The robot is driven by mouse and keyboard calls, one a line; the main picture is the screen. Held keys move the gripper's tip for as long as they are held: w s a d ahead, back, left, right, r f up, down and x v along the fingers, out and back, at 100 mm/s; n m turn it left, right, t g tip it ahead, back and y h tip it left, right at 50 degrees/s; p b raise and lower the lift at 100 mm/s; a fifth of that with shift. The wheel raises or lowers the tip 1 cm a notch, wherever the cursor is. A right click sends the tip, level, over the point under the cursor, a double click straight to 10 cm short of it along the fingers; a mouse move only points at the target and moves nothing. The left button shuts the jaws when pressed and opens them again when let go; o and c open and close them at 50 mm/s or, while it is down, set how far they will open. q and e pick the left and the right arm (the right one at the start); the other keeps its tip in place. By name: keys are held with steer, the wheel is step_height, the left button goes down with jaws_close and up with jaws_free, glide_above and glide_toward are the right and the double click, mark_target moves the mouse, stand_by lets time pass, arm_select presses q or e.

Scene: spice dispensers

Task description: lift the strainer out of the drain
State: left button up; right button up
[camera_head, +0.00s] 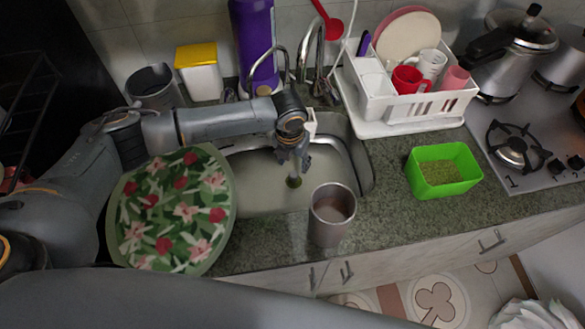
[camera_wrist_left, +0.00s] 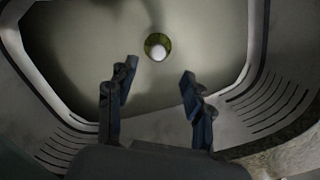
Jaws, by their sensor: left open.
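The strainer (camera_wrist_left: 157,48) shows in the left wrist view as a small round piece with a whitish middle and a yellow-green rim, at the bottom of the sink basin (camera_wrist_left: 90,45). In the head view the strainer (camera_head: 294,182) is a small dark greenish spot in the sink (camera_head: 255,190), just below my left gripper (camera_head: 293,165). My left gripper (camera_wrist_left: 155,105) is open and empty, its fingers pointing down into the basin. The strainer lies beyond the gap between the fingertips, apart from them. My right gripper is not in view.
A grey cup (camera_head: 331,215) stands at the sink's front edge. A floral round item (camera_head: 175,210) lies left of the sink. A green box (camera_head: 442,172) and a white dish rack (camera_head: 400,110) are to the right. A faucet (camera_head: 312,50) rises behind.

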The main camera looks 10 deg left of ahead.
mark_target(294, 174)
arm_select(q)
steer(key=f, duration=0.5)
steer(key=w+f, duration=0.1)
steer(key=f, duration=0.1)
steer(key=shift+f+p, duration=0.15)
steer(key=shift+p, duration=0.15)
steer(key=shift+f, duration=0.55)
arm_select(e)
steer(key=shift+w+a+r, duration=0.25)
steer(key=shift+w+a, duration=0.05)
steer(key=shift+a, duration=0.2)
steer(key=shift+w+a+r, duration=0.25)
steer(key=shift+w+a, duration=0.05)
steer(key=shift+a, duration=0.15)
arm_select(q)
jaws_close()
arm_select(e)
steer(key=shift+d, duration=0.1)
